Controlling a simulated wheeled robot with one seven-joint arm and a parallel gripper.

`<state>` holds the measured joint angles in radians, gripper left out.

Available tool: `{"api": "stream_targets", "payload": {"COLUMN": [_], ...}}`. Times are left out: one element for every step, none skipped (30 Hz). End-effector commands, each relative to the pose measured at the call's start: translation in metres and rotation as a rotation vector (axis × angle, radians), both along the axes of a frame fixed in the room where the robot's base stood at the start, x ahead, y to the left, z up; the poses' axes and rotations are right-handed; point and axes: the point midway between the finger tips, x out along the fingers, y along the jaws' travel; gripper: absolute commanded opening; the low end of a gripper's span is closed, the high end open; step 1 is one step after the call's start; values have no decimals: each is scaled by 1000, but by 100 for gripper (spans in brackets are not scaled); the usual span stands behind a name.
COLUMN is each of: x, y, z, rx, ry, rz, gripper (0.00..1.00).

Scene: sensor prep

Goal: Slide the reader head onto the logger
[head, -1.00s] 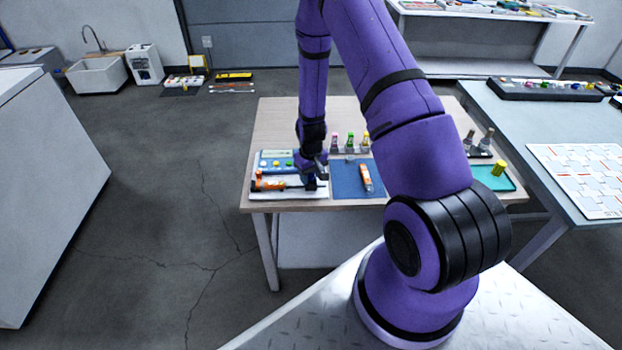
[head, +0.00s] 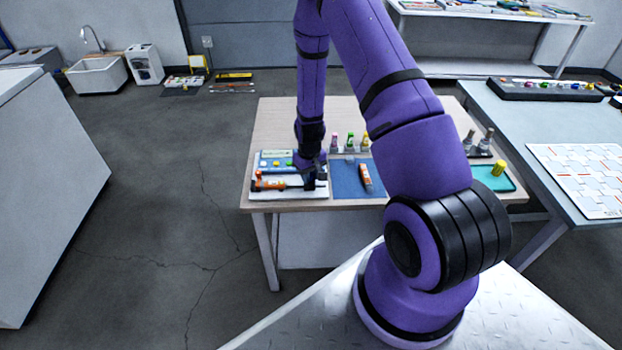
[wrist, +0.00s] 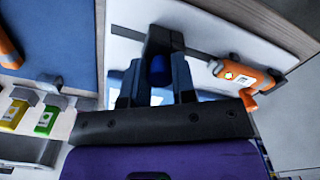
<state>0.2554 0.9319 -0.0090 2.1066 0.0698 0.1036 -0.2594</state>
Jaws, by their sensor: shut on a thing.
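The logger, an orange device (head: 268,183), lies on a white board (head: 285,195) at the table's left front. In the wrist view the logger (wrist: 242,77) has a white label with a red mark and sits at the right, in line with a dark rail (wrist: 199,55). My gripper (head: 313,182) is over the rail, to the logger's right in the head view. In the wrist view my gripper (wrist: 157,83) is shut on a dark block with a blue part, apparently the reader head (wrist: 163,38). The two are apart. Whether the block touches the rail is unclear.
A second orange device (head: 365,177) lies on a blue mat (head: 346,187) to the right. Several small bottles (head: 350,142) stand behind it. A blue panel with coloured buttons (head: 267,164) is behind the rail. A teal tray (head: 500,183) is at the table's right end.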

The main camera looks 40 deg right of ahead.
Motion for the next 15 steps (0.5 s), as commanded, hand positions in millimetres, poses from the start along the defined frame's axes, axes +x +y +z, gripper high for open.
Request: {"api": "stream_targets", "payload": {"x": [1, 1, 2, 2, 3, 3, 4, 4, 5, 5, 6, 6, 7, 7, 8], "y": [1, 2, 3, 4, 4, 5, 6, 6, 7, 8, 9, 9, 10, 10, 11], "z": [0, 0, 0, 0, 0, 0, 0, 0, 0, 0, 0, 0, 0, 0, 0], "rx": [0, 0, 0, 0, 0, 0, 0, 0, 0, 0, 0, 0, 0, 0, 0], "ry": [0, 0, 0, 0, 0, 0, 0, 0, 0, 0, 0, 0, 0, 0, 0], "rz": [0, 0, 0, 0, 0, 0, 0, 0, 0, 0, 0, 0, 0, 0, 0], "gripper": [12, 12, 12, 12, 12, 12, 12, 12, 12, 12, 12, 12, 12, 12, 12]}}
